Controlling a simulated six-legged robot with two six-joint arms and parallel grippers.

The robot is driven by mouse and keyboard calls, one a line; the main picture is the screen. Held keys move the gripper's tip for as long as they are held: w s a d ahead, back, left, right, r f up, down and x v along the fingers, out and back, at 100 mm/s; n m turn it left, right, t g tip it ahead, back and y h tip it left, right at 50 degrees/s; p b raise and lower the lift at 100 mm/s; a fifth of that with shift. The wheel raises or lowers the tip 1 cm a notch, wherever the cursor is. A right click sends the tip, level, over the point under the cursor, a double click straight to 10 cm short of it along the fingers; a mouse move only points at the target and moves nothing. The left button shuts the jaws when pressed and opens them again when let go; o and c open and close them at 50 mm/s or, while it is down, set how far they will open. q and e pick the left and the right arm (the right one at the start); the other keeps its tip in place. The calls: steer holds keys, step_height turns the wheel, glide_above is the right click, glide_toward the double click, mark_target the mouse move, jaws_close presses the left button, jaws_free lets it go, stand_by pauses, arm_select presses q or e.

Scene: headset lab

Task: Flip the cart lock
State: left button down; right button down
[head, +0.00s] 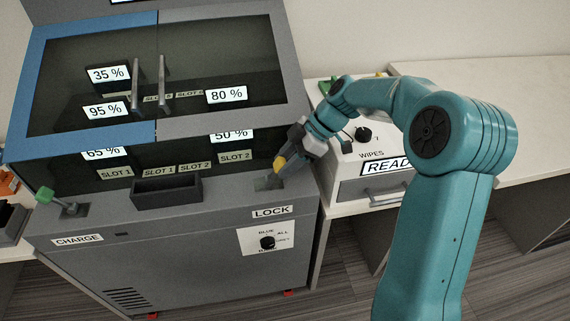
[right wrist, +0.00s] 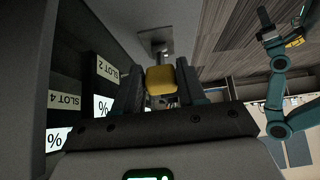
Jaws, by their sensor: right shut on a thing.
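The cart (head: 190,240) is a grey cabinet with dark glass doors. Its LOCK label (head: 272,211) is on the front edge at the right. Above the label, the lock lever with a yellow knob (head: 280,162) stands on a small plate in the cart's top ledge. My right gripper (head: 291,153) is at this knob. In the right wrist view the yellow knob (right wrist: 161,79) sits between the two dark fingers of my right gripper (right wrist: 160,88), which is shut on it. My left arm shows at the right of that view, its gripper (right wrist: 281,32) small and unclear.
A green-knobbed lever (head: 45,194) stands above the CHARGE label (head: 78,240). A dark open bin (head: 167,190) is on the ledge between the levers. A rotary dial (head: 267,242) is below LOCK. A white wipes box (head: 350,165) stands close on the right, on a pale counter.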

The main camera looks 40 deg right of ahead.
steer(key=c, duration=0.7)
jaws_free()
steer(key=p+v, duration=0.3)
steer(key=v, duration=1.3)
steer(key=shift+s+d, duration=0.1)
steer(key=shift+d, duration=0.1)
steer(key=shift+s, duration=0.1)
